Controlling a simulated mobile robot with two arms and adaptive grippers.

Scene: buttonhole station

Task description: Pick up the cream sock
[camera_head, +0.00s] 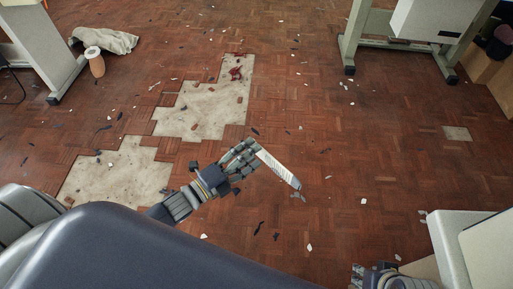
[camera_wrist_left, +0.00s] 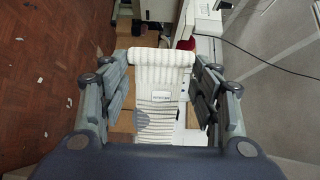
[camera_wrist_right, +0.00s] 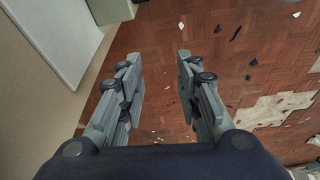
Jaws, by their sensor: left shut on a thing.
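The cream sock (camera_head: 279,167) is ribbed, with a grey patch and a small label. It is held in my left gripper (camera_head: 244,155), above the wooden floor in the head view. In the left wrist view the sock (camera_wrist_left: 163,84) lies between the two fingers of my left gripper (camera_wrist_left: 160,90), its ribbed cuff across the top. My right gripper (camera_wrist_right: 157,85) is open, with nothing between its fingers in the right wrist view. Only a small part of it shows at the lower right edge of the head view.
The parquet floor (camera_head: 330,110) has bare patches (camera_head: 115,175) and scattered chips. A machine table (camera_head: 405,35) stands at the back right. Another table (camera_head: 40,50) with a pale cloth (camera_head: 108,40) and a spool (camera_head: 95,62) beside it is at left. A pale cabinet edge (camera_head: 455,245) is at lower right.

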